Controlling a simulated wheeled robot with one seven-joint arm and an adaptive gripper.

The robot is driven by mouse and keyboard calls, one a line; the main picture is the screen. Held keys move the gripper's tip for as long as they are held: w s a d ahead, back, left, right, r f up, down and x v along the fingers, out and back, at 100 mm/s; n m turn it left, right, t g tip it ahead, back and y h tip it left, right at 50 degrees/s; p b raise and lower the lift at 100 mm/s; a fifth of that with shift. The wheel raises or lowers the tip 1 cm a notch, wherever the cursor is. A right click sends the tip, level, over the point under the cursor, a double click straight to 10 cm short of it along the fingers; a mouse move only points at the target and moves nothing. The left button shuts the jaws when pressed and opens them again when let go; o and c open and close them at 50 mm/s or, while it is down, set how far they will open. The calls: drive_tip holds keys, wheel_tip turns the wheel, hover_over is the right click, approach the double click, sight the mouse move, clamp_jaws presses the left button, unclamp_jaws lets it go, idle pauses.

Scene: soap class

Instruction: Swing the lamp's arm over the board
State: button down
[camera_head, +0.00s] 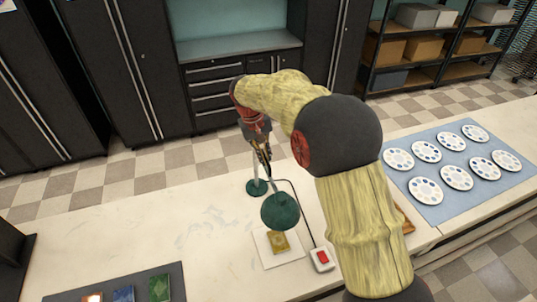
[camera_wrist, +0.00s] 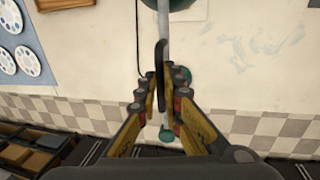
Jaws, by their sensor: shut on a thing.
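The desk lamp has a round green shade (camera_head: 281,211), a green base (camera_head: 256,187) and a pale upright post. In the head view the shade overlaps the far edge of a small white board (camera_head: 293,256), which bears a yellowish block (camera_head: 278,242). My gripper (camera_head: 266,170) reaches down at the lamp's arm, behind the shade. In the wrist view my gripper (camera_wrist: 161,92) is shut on a thin dark part of the lamp's arm (camera_wrist: 161,62). The green shade (camera_wrist: 180,4) is cut off at the top edge there. My arm hides part of the table.
A switch box with a red button (camera_head: 321,258) stands right of the board, with a dark cord. A blue mat (camera_head: 407,200) with several white palettes lies at right. A dark tray (camera_head: 185,290) with coloured blocks lies front left. The table's left middle is clear.

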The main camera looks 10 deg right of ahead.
drive_tip(key=shift+a+r, duration=0.1)
idle(0.3)
drive_tip(key=c, duration=2.1)
unclamp_jaws()
drive_tip(key=shift+a, duration=0.1)
drive_tip(key=shift+c, duration=0.2)
drive_tip(key=shift+o, duration=1.1)
wheel_tip(320, 180, up, 12)
drive_tip(key=a, duration=0.2)
drive_tip(key=shift+s+f, duration=0.2)
drive_tip(key=shift+a, duration=0.1)
